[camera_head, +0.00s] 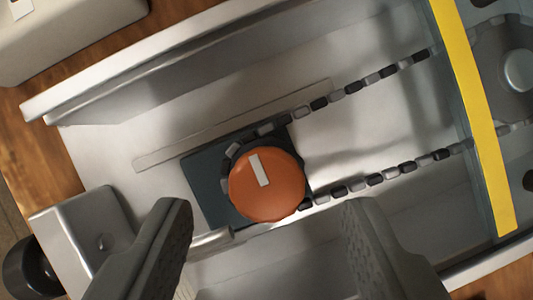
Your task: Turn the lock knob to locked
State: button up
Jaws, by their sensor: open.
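The lock knob (267,189) is a round orange disc with a white bar mark. The mark points toward the top of the picture, tilted slightly left. The knob sits on a dark square plate (203,180) in a pale metal channel. My gripper (265,222) is open, its two dark grey fingers at the bottom of the view. The fingertips stand to the lower left and lower right of the knob, with no visible contact. No locked or unlocked label can be seen.
A chain (370,77) runs from the knob area to a sprocket (515,70) on the right, behind a yellow strip (478,115). Metal channel walls (160,60) rise around it. A grey block (85,235) with a black cylinder (28,268) stands lower left. Wooden surface (35,140) lies left.

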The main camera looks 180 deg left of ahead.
jog(key=shift+x, duration=1)
jog(key=c, duration=1)
